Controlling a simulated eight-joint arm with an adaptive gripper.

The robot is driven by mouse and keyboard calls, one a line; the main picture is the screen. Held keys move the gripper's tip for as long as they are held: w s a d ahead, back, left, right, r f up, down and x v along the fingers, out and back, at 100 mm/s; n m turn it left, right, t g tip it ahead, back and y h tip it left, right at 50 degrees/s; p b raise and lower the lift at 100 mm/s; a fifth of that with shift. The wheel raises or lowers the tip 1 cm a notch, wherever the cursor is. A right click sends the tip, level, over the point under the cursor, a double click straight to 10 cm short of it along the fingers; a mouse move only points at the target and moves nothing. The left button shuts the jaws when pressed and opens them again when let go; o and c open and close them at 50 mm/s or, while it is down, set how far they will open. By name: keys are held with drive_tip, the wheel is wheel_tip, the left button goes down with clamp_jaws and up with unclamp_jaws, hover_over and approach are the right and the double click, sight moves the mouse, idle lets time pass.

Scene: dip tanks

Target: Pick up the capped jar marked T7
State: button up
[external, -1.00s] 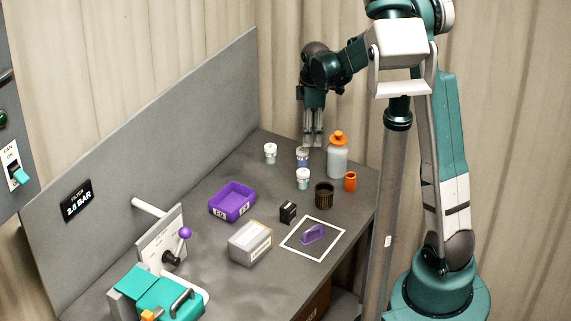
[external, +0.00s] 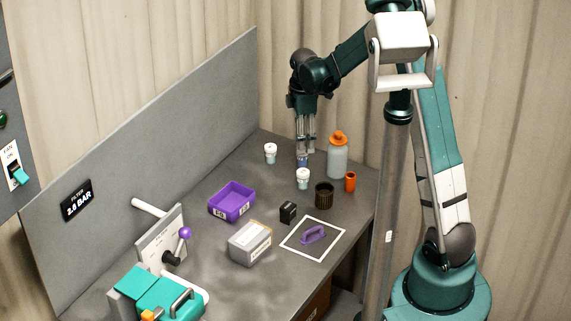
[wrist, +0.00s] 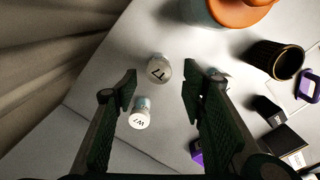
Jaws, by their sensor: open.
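The jar with a lid marking that reads like T7 upside down (wrist: 158,69) stands upright, its pale lid facing the wrist camera. In the wrist view it lies between the tips of my open gripper (wrist: 160,72), with a gap on each side. In the external view my gripper (external: 305,148) points straight down over this jar (external: 303,162), and its fingers hide much of it. Whether the tips reach below the lid I cannot tell. A second capped jar (wrist: 139,119), marked like W7, stands beside the left finger. A third jar (external: 303,179) stands closer to the front, partly behind the right finger in the wrist view.
An orange-capped bottle (external: 338,158) stands close to the right of my gripper. A dark ribbed cup (external: 324,196) and an orange cylinder (external: 350,182) stand nearby. A purple bin (external: 233,202), a black box (external: 288,212) and a grey box (external: 250,244) are nearer the front.

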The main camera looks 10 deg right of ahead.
sight(302, 156)
drive_tip(key=shift+f, duration=0.85)
drive_tip(key=shift+f, duration=0.1)
drive_tip(key=shift+w+f, duration=0.1)
drive_tip(key=shift+f, duration=2.45)
drive_tip(key=shift+c, duration=0.3)
drive_tip(key=c, duration=0.9)
